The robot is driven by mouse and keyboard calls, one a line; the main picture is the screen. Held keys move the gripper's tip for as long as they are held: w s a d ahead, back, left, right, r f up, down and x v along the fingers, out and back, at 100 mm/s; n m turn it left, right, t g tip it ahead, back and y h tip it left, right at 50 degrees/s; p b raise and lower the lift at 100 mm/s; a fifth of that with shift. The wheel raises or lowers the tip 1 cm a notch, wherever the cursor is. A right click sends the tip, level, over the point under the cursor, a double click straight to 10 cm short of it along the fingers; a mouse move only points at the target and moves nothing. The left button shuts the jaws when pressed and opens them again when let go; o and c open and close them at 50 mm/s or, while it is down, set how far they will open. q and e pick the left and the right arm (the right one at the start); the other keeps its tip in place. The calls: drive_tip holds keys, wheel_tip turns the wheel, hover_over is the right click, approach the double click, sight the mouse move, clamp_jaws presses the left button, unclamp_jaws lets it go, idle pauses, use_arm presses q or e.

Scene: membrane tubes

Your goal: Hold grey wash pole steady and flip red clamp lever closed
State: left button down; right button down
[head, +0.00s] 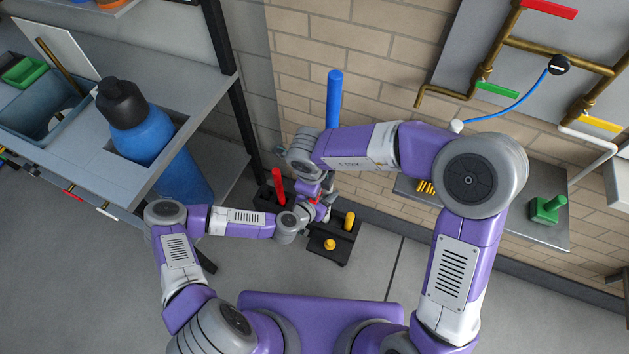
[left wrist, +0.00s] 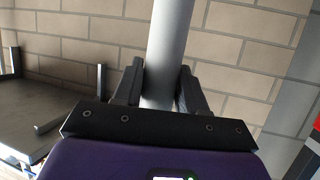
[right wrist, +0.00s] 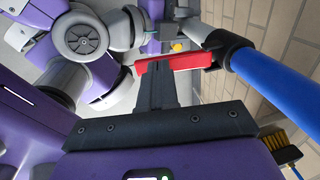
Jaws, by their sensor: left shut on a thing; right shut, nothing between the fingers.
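The grey wash pole (left wrist: 170,40) runs upward through the left wrist view. My left gripper (left wrist: 160,88) is shut on it, one finger on each side. In the right wrist view, the red clamp lever (right wrist: 180,62) lies across the tips of my right gripper (right wrist: 155,78), which is shut and empty. I cannot tell whether they touch. The lever joins a black clamp (right wrist: 224,47) at the end of a blue pole section (right wrist: 275,85). The blue section stands upright in the head view (head: 334,98). There, my arms largely hide the clamp and the grey section.
A black stand with yellow pegs (head: 330,246) and a red-pegged block (head: 277,188) are beside the grippers. A shelf with a big blue bottle (head: 148,140) is at left. A brick wall (head: 380,70) rises behind. A steel bench with a green block (head: 547,208) is at right.

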drive_tip(key=shift+f, duration=0.1)
idle(0.4)
drive_tip(key=f+t, duration=0.1)
drive_tip(key=f+t+h, duration=0.1)
drive_tip(key=t, duration=0.1)
drive_tip(key=shift+s+a+f+t, duration=0.1)
drive_tip(key=shift+s+t, duration=0.2)
drive_tip(key=shift+s, duration=0.05)
wheel_tip(320, 180, down, 2)
drive_tip(key=t+h, duration=0.1)
drive_tip(key=t, duration=0.2)
drive_tip(key=shift+w+f, duration=0.1)
drive_tip(key=f, duration=0.1)
drive_tip(key=w+f, duration=0.1)
drive_tip(key=shift+w+d+f+t, duration=0.3)
drive_tip(key=shift+d+f, duration=0.05)
drive_tip(key=shift+f, duration=0.05)
drive_tip(key=shift+r, duration=0.1)
drive_tip(key=shift+r, duration=0.8)
drive_tip(key=shift+a, duration=0.1)
